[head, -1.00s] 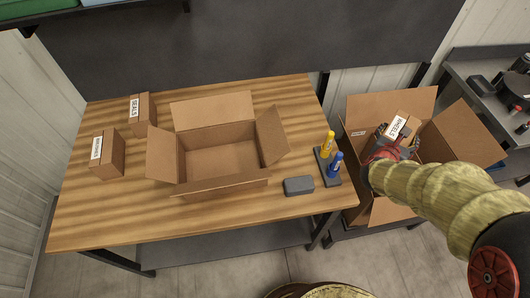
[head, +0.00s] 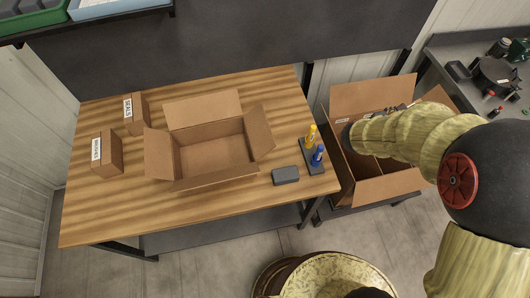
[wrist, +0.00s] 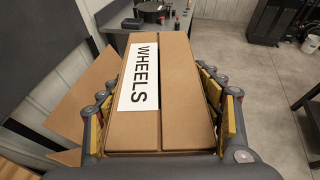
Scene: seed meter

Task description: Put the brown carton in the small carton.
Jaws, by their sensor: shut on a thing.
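My gripper (wrist: 165,92) is shut on a brown carton labelled WHEELS (wrist: 176,100), with fingers along both its sides in the wrist view. In the head view my arm hides this carton and most of the gripper, over the open carton on the right (head: 372,97). A flap of that open carton (wrist: 72,105) shows left of the held carton in the wrist view. I cannot tell how deep the held carton is. Another open, empty carton (head: 222,178) stands on the wooden table. Which open one is called small is not marked.
Two closed brown cartons, one labelled SEALS (head: 137,112), the other (head: 107,155) with a hard-to-read label, stand at the table's left. A grey block (head: 285,176), a yellow bottle (head: 310,135) and a blue bottle (head: 318,156) are at its right edge. A grey bench (head: 480,75) stands at right.

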